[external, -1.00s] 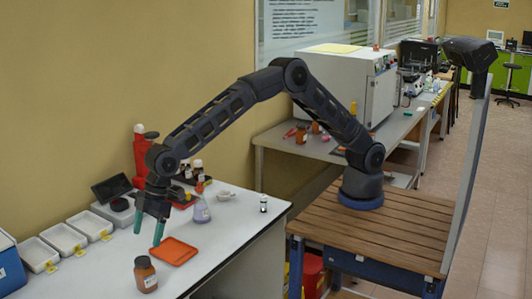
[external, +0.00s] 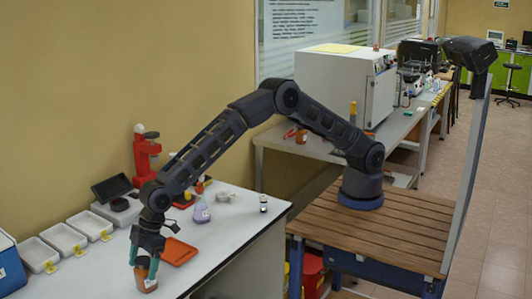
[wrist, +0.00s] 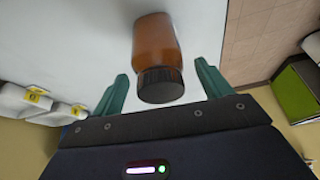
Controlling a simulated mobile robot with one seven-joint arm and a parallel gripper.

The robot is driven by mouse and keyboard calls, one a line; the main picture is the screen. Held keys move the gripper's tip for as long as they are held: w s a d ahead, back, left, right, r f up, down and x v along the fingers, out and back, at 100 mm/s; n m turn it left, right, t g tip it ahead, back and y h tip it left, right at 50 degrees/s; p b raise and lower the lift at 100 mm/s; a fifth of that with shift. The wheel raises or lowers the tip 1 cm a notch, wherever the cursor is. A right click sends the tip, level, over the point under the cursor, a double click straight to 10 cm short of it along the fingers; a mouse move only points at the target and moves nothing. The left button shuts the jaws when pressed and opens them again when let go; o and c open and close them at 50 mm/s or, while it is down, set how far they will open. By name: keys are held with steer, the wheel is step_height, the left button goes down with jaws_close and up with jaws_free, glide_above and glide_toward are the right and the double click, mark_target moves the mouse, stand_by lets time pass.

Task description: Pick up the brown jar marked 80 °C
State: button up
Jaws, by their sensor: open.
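The brown jar (external: 148,284) with a dark lid stands on the white bench near its front edge, and its label cannot be read. In the wrist view the jar (wrist: 157,42) shows its amber body and its black ribbed cap. My gripper (external: 147,274) is above and around the jar's upper part, with the fingers pointing down. In the wrist view the open teal fingers of my gripper (wrist: 161,90) are on either side of the cap, with a gap on both sides. The jar's top is partly hidden by my gripper in the external view.
An orange tray (external: 181,252) lies just behind the jar. White trays (external: 65,237) and a blue box (external: 10,268) are at the left. A flask (external: 201,214), a small vial (external: 263,204) and a red instrument (external: 146,158) stand farther back.

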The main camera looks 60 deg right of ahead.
steer(key=c, duration=1.2)
steer(key=shift+r, duration=0.1)
